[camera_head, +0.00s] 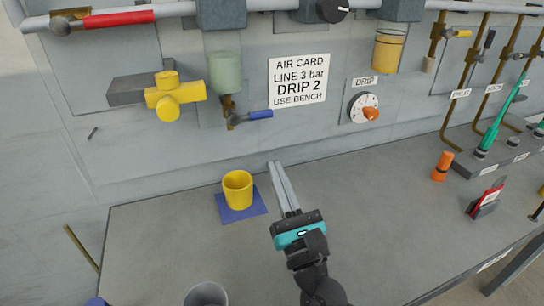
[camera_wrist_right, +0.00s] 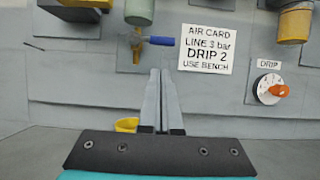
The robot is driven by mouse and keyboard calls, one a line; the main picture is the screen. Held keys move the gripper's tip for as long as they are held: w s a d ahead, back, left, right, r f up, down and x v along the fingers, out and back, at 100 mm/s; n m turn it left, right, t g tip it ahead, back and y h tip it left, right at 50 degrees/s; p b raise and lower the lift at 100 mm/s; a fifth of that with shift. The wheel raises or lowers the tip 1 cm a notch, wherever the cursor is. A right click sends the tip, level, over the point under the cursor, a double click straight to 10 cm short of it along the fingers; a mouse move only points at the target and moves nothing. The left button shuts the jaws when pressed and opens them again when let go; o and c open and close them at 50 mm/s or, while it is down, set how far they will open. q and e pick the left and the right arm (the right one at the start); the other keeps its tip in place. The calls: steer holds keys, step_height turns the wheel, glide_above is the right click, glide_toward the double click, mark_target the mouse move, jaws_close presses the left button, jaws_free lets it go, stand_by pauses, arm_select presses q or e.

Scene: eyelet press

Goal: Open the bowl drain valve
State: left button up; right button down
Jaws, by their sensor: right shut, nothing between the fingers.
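The filter bowl (camera_head: 225,75) is a translucent greenish cup hanging from a grey block on the back panel. Below it is the drain valve (camera_head: 232,119), a small brass fitting with a blue lever handle (camera_head: 260,114) pointing right, roughly horizontal. The blue handle also shows in the right wrist view (camera_wrist_right: 162,41). My right gripper (camera_head: 274,164) is shut and empty, its fingers pointing at the panel. In the wrist view its fingertips appear below the handle, apart from it. My left gripper is not in view.
A yellow cup (camera_head: 238,186) stands on a blue mat (camera_head: 230,216) left of the right gripper. A yellow valve body (camera_head: 172,97) juts from the panel at left. A white card (camera_head: 297,80) and a drip dial (camera_head: 364,107) are right of the handle. The central bench is mostly clear.

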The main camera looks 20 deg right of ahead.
mark_target(252, 116)
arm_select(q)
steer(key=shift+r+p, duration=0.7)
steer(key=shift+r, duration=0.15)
arm_select(e)
steer(key=x, duration=0.9)
